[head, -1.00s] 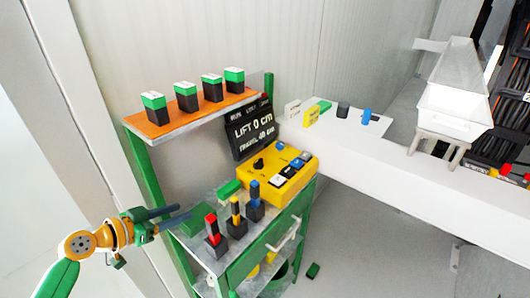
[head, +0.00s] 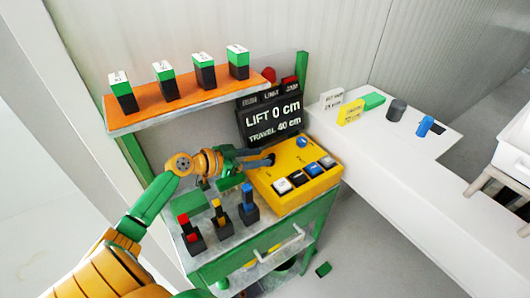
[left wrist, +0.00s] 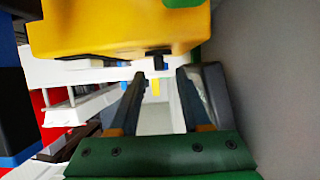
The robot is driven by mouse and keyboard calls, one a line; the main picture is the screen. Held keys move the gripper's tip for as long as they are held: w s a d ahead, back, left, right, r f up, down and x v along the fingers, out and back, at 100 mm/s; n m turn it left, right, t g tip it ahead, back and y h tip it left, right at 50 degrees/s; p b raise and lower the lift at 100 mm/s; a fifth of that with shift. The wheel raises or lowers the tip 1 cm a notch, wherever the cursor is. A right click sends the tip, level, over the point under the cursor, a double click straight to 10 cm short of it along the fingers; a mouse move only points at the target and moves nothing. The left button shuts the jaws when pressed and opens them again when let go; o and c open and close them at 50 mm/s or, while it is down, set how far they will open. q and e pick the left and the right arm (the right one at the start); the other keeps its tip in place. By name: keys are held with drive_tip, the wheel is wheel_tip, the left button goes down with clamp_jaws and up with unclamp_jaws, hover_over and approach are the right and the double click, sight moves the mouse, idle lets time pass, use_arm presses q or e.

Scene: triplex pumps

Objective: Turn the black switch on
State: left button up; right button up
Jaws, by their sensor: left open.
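The yellow control box (head: 300,182) stands on the green cart, with a black switch (head: 270,158) at its left part. My left gripper (head: 262,158) reaches in from the left, its fingertips close beside the black switch. In the left wrist view, the two dark fingers (left wrist: 161,76) are spread apart with nothing held. The yellow box (left wrist: 115,30) fills the top there, and a small black part, likely the switch (left wrist: 157,60), shows at its edge beyond the gap between the fingertips. Whether the fingers touch it cannot be told. My right gripper is not in view.
Black, white and blue buttons (head: 304,175) sit on the box. A black display (head: 270,117) reads LIFT 0 cm, TRAVEL 40 cm. Red, yellow and blue levers (head: 219,213) stand in front. Green-topped blocks (head: 163,80) line the orange shelf (head: 143,115) above my gripper.

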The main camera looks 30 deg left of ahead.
use_arm(q)
drive_tip(key=shift+x, duration=1.5)
drive_tip(key=shift+s, duration=0.2)
drive_tip(key=shift+c, duration=1.1)
clamp_jaws()
drive_tip(key=n+y+p, duration=0.1)
drive_tip(key=p, duration=0.2)
drive_tip(key=r+n+y+p, duration=0.1)
drive_tip(key=y+p, duration=0.1)
drive_tip(key=p, duration=0.1)
drive_tip(key=shift+s+d+n+t+p, duration=0.15)
drive_tip(key=shift+d+n+t+p, duration=0.05)
drive_tip(key=shift+n+t+p, duration=0.15)
drive_tip(key=shift+f, duration=0.4)
drive_tip(key=shift+o, duration=1.1)
unclamp_jaws()
drive_tip(key=shift+f, duration=0.1)
